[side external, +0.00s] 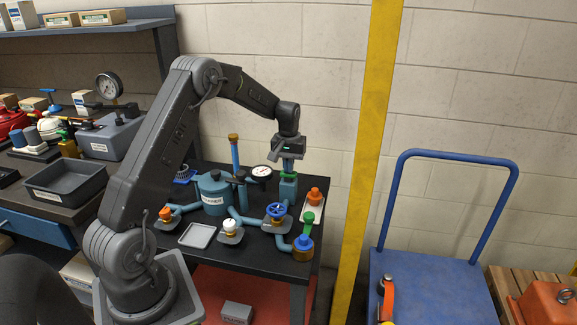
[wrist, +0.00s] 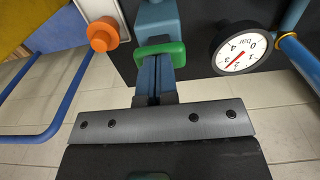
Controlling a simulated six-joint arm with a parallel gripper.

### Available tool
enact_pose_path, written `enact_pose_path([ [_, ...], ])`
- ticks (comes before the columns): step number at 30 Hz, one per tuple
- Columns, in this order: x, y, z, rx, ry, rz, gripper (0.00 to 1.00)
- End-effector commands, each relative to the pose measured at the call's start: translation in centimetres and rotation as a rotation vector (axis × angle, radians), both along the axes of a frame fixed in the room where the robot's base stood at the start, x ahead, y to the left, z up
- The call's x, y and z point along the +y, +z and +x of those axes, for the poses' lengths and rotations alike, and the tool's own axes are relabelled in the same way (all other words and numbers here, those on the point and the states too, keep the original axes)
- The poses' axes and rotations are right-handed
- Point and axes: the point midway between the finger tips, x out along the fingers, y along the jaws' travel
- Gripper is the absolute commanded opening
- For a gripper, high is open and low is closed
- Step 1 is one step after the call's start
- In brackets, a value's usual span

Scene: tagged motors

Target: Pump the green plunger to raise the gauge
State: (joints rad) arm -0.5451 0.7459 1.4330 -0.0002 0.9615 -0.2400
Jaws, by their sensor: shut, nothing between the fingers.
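A green-topped plunger (side external: 289,175) stands upright on a teal block (side external: 288,191) at the right rear of the black bench. My gripper (side external: 287,167) points down right above it, with its fingers shut and empty. In the wrist view the shut fingers (wrist: 155,96) reach the green top (wrist: 161,50); I cannot tell whether they touch it. The round white gauge (side external: 262,172) is just left of the plunger. It also shows in the wrist view (wrist: 240,51), marked in bar with a red needle; its exact reading is unclear.
An orange knob (side external: 314,196), blue valve wheel (side external: 277,211) and teal tank (side external: 214,192) are nearby. A yellow post (side external: 369,150) and blue cart (side external: 430,290) are to the right.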

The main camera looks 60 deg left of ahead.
Motion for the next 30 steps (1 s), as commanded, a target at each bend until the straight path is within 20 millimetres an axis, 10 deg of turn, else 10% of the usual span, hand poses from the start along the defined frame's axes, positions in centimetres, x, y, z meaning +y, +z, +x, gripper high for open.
enact_pose_path([
  [30, 0.0, 4.3, 0.0, 0.001, 0.0, -0.001, 0.0],
])
